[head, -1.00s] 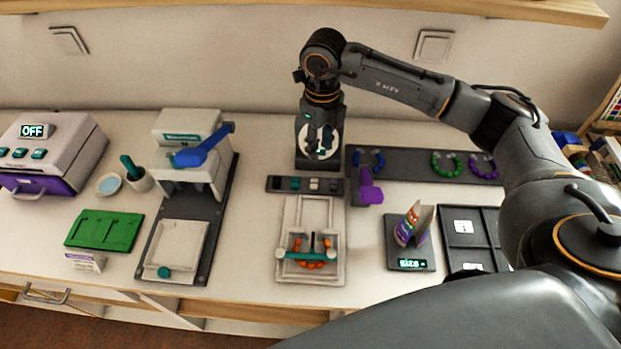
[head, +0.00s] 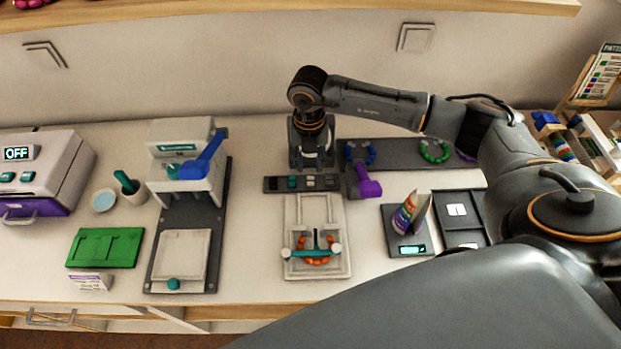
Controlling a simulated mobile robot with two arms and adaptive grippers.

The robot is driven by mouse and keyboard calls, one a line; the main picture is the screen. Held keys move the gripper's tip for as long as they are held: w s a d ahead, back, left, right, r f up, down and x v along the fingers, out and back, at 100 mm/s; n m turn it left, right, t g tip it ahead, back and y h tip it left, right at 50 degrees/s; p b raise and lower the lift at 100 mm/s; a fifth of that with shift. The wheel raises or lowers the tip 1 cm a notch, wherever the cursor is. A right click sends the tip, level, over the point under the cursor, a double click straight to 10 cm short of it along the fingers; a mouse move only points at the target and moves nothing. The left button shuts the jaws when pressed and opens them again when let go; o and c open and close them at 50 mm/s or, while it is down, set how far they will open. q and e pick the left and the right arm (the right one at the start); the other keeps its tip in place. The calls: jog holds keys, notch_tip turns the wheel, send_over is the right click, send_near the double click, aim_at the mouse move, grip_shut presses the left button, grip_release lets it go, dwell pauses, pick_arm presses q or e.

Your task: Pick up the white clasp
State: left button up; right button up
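A small white clasp (head: 310,182) appears to sit on the narrow dark clasp strip (head: 301,189), between a teal piece (head: 291,183) and a greyish piece (head: 330,182). My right gripper (head: 313,162) points down just behind the strip, apart from the clasp in the picture. Its fingers are small and dark, so I cannot tell whether they are open. My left gripper is out of view.
A pale bead board (head: 344,262) with orange beads and a teal bar lies in front of the strip. A purple tool (head: 367,188) stands to its right. A dark rack (head: 396,161) with bead rings lies behind, partly hidden by my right arm.

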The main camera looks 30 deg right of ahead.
aim_at(311, 182)
jog(key=shift+f, duration=0.95)
jog(key=shift+f+p, duration=0.5)
jog(key=shift+f, duration=0.05)
notch_tip(311, 182, down, 4)
jog(key=shift+d+r+p, duration=0.15)
jog(key=shift+p, duration=0.5)
jog(key=shift+f, duration=0.4)
jog(key=shift+c, duration=0.2)
jog(key=c, duration=0.6)
